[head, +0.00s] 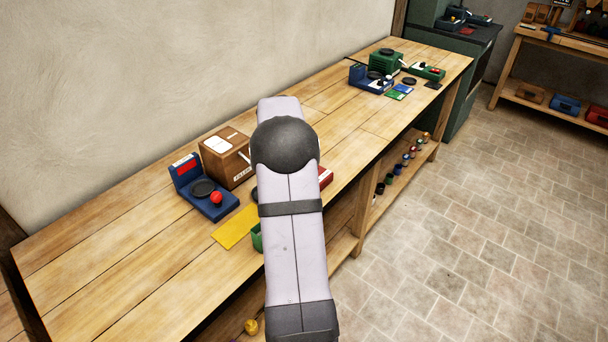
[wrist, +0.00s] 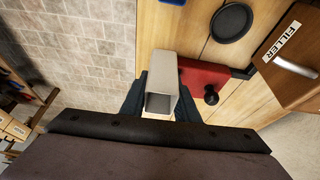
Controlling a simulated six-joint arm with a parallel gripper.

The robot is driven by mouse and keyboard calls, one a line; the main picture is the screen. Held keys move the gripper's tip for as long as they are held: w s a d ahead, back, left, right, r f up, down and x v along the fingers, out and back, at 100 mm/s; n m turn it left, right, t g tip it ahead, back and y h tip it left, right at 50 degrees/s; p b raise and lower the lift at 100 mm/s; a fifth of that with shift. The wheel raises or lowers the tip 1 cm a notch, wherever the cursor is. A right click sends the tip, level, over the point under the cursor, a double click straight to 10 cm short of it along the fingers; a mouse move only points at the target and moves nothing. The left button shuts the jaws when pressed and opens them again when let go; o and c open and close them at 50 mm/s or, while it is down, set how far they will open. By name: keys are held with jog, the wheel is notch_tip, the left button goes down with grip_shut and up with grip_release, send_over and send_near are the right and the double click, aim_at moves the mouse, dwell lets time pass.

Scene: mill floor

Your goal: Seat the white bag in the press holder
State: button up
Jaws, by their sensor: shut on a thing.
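The white bag (wrist: 164,72) is a pale, box-shaped sleeve with a dark open end facing the wrist camera. My gripper (wrist: 161,94) is shut on it, with one dark finger on each side. In the wrist view the bag overlaps a red block (wrist: 203,78) with a black knob (wrist: 211,96) beside it; I cannot tell whether they touch. I cannot make out for sure which thing is the press holder.
The wooden filler box (head: 226,158) and a blue scale (head: 205,190) with a red knob stand left of my arm. A yellow mat (head: 235,228) lies in front. A black disc (wrist: 231,22) is near the filler. More devices (head: 385,65) stand at the bench's far end; the bench between is clear.

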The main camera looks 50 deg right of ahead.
jog(key=w+a+r+n+t, duration=0.1)
jog(key=w+a+r+n, duration=0.2)
jog(key=w+a, duration=0.6)
jog(key=w+a+r+n+t, duration=0.1)
jog(key=w+a+r+n, duration=0.2)
jog(key=w+a, duration=0.55)
jog(key=w+f+n+t+y+p, duration=0.2)
jog(key=w+f+n+p, duration=0.3)
jog(key=w+n+p, duration=0.3)
jog(key=shift+w+a+f+n+y+p, duration=0.4)
jog(key=shift+w+y, duration=0.2)
jog(key=shift+w, duration=0.35)
jog(key=shift+f, duration=0.15)
jog(key=shift+a+f+b, duration=0.1)
jog(key=shift+f+b, duration=1.5)
jog(key=shift+f, duration=1.1)
jog(key=shift+f+b, duration=0.2)
jog(key=shift+b, duration=0.25)
